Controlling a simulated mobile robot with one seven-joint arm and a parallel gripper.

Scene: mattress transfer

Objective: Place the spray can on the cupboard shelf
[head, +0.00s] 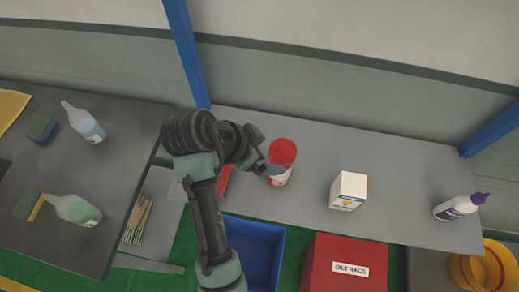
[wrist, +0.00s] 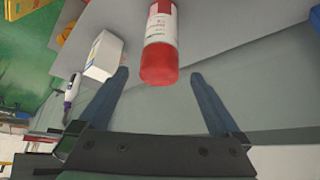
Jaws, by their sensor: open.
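The spray can (head: 281,163) is red with a white label and stands on the grey shelf (head: 400,185) in the head view. In the wrist view the can (wrist: 159,45) lies ahead, its red cap towards me. My gripper (head: 272,168) is at the left side of the can in the head view, partly hidden by my own wrist. In the wrist view its two fingers (wrist: 160,78) are spread wide, with the cap end near the gap between them. I see no finger touching the can.
A red OILY RAGS bin (head: 345,263) and a blue bin (head: 254,258) are in front. A dark table (head: 80,170) with bottles and sponges is at left. Blue posts (head: 187,50) rise behind.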

